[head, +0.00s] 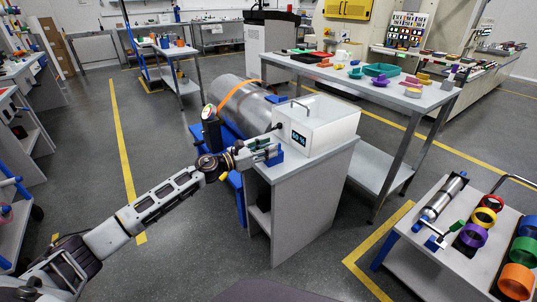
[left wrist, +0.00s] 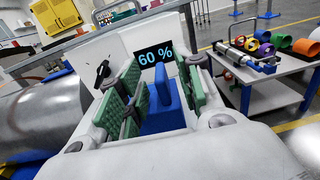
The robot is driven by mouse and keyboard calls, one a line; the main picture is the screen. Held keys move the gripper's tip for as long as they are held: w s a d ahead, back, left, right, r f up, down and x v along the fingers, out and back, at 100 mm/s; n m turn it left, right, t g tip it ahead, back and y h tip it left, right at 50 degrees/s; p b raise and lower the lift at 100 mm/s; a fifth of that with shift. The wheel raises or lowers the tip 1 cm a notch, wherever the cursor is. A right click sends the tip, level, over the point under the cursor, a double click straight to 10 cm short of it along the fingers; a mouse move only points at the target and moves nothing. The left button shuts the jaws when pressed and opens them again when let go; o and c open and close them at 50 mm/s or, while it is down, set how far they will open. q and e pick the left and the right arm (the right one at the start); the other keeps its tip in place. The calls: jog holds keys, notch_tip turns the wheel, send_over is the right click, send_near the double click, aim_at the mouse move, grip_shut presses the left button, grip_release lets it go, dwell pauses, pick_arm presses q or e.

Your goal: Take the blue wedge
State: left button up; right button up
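The blue wedge (left wrist: 163,95) stands in front of the white box with the "60 %" display, and shows between the green finger pads of my left gripper (left wrist: 162,88). The pads are spread on either side of it, with a visible gap at least on the left. In the head view the blue wedge (head: 275,158) is partly hidden by my left gripper (head: 268,151), at the near left side of the box on a grey cabinet. My right gripper is not in view.
The white box (head: 318,128) with a handle sits right behind the wedge on the cabinet (head: 305,190). A large metal cylinder (head: 243,105) lies behind to the left. A cart (head: 450,250) with colored rings stands right. A long table (head: 400,95) holds several small parts.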

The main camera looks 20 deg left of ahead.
pick_arm(q)
jog(key=shift+w+d, duration=0.35)
jog(key=shift+w, duration=0.15)
jog(key=shift+x, duration=0.8)
jog(key=shift+w+d, duration=0.15)
jog(key=shift+d, duration=0.05)
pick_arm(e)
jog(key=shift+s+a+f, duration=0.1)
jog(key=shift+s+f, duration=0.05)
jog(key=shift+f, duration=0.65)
pick_arm(q)
jog(key=shift+f, duration=0.1)
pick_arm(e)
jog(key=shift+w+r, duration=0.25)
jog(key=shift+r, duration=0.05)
pick_arm(q)
grip_shut()
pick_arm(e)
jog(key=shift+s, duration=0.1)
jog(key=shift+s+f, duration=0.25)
